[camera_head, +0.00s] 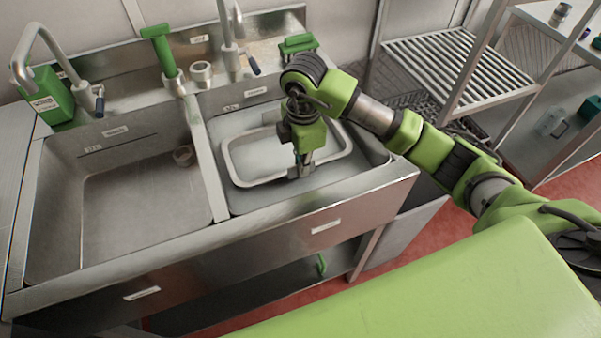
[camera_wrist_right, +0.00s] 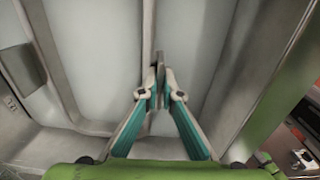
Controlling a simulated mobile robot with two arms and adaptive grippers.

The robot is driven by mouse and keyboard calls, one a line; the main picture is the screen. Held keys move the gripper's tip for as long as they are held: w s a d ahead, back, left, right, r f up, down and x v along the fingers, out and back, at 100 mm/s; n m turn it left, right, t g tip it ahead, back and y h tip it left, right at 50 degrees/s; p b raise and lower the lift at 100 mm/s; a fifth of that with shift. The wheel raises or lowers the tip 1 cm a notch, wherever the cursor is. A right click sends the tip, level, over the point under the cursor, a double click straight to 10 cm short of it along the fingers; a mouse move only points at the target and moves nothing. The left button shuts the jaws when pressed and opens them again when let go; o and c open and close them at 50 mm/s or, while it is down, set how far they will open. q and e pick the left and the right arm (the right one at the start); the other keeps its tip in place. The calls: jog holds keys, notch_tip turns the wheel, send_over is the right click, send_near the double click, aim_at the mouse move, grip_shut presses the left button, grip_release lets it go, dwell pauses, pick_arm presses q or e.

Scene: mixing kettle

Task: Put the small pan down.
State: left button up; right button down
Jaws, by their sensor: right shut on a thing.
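The small pan (camera_head: 247,172) is a shallow, rectangular metal pan with rounded corners. In the head view it is inside the right sink basin, and I cannot tell whether it touches the basin floor. My right gripper (camera_head: 300,172) comes down from above and is shut on the pan's near rim, toward its right part. In the right wrist view, the fingertips of my right gripper (camera_wrist_right: 160,88) pinch the thin rim of the pan (camera_wrist_right: 149,35). My arm hides part of the pan's back right side. My left gripper is in neither view.
The left basin (camera_head: 130,215) is empty apart from a small round fitting at its back right corner. A divider (camera_head: 205,155) separates the basins. Faucets, a green box (camera_head: 48,97) and a green brush (camera_head: 298,44) stand behind. A slatted shelf (camera_head: 455,65) is at right.

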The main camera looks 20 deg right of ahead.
jog(key=shift+f, duration=1.95)
jog(key=c, duration=2.6)
grip_release()
jog(key=shift+f, duration=0.25)
jog(key=shift+c, duration=0.2)
jog(key=o, duration=0.4)
jog(key=shift+r, duration=0.1)
notch_tip(320, 180, up, 12)
jog(key=shift+s+r, duration=0.15)
jog(key=shift+s, duration=0.05)
